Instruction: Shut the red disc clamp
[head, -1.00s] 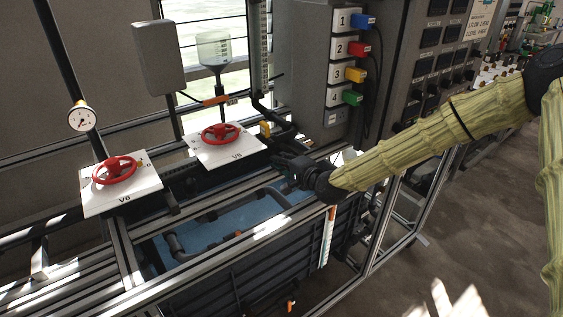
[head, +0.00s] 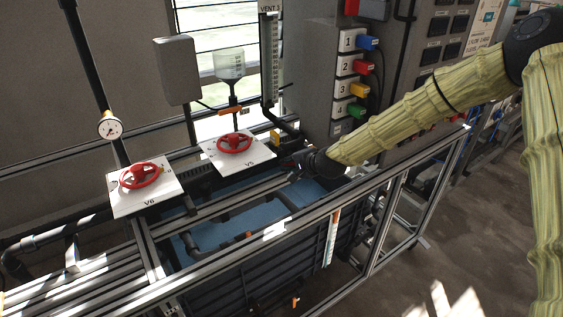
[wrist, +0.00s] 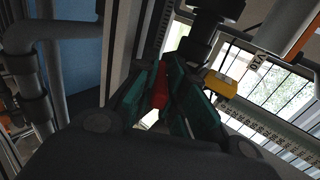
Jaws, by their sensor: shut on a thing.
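In the wrist view a small red piece (wrist: 160,86), which looks like the red disc clamp, sits between the dark green fingers of my gripper (wrist: 162,93). The fingers are closed on it and hide most of it, so I cannot tell whether the clamp is open or shut. In the head view my gripper (head: 297,164) is at the rig's upper rails, right of the V5 plate. The red clamp is not clearly visible there.
Red handwheels V5 (head: 235,143) and V6 (head: 139,175) stand on white plates to the left. A yellow block (head: 275,136) is just behind my gripper and also shows in the wrist view (wrist: 221,85). A grey cabinet (head: 318,70) rises behind; a blue tank (head: 245,210) lies below.

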